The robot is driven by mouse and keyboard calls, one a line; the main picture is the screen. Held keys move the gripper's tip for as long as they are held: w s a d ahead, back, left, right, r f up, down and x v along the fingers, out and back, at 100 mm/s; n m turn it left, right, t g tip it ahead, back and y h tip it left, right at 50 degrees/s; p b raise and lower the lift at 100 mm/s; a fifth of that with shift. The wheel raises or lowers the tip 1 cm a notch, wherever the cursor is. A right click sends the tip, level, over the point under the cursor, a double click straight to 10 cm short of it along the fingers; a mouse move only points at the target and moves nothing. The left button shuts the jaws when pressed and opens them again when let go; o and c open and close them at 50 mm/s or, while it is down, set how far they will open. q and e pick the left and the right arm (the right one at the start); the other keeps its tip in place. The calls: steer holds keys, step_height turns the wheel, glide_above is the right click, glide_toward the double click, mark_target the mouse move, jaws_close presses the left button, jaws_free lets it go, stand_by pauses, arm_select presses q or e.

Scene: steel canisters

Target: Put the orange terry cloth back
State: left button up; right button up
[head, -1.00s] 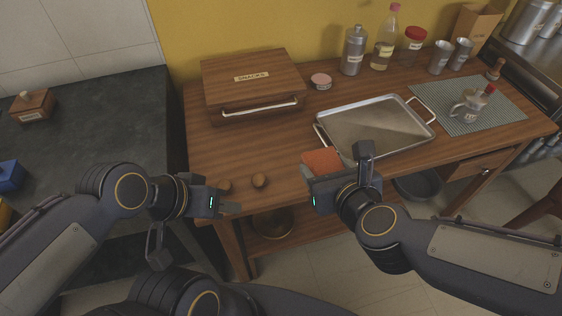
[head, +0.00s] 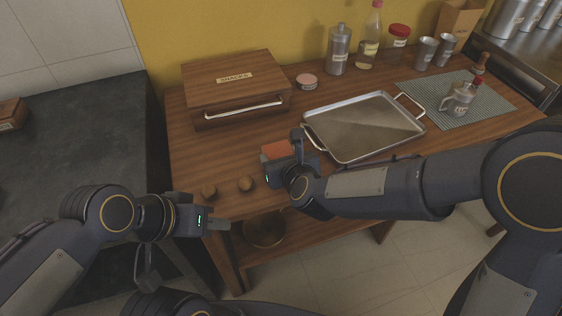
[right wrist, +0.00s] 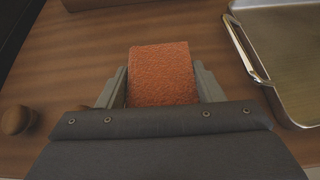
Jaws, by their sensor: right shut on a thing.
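The orange terry cloth (head: 277,149) is a small folded block with a rough surface. It is between the fingers of my right gripper (head: 268,158), over the wooden table to the left of the tray. In the right wrist view the cloth (right wrist: 161,75) sticks out between both fingers, which press on its sides. I cannot tell whether the cloth touches the table top. My left gripper (head: 222,225) is empty at the table's front left corner; its fingers look close together, but the gap is not clear.
A metal tray (head: 345,152) with handles lies on the wooden table (head: 190,150). A wooden snacks box (head: 235,85) stands at the back left. Two round wooden knobs (head: 246,184) sit near the front edge. A grey mat (head: 500,108) with a steel pot (head: 459,100) lies at the right.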

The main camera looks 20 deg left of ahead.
steer(key=shift+f, duration=0.5)
steer(key=shift+f+b, duration=0.2)
steer(key=shift+b, duration=0.1)
steer(key=o, duration=1)
steer(key=shift+o, duration=0.2)
steer(key=shift+s+r+p, duration=0.1)
steer(key=shift+r+p, duration=0.3)
steer(key=shift+p, duration=0.05)
steer(key=p+v, duration=0.1)
steer(key=v, duration=1)
steer(key=shift+s+d, duration=0.2)
steer(key=shift+s, duration=0.15)
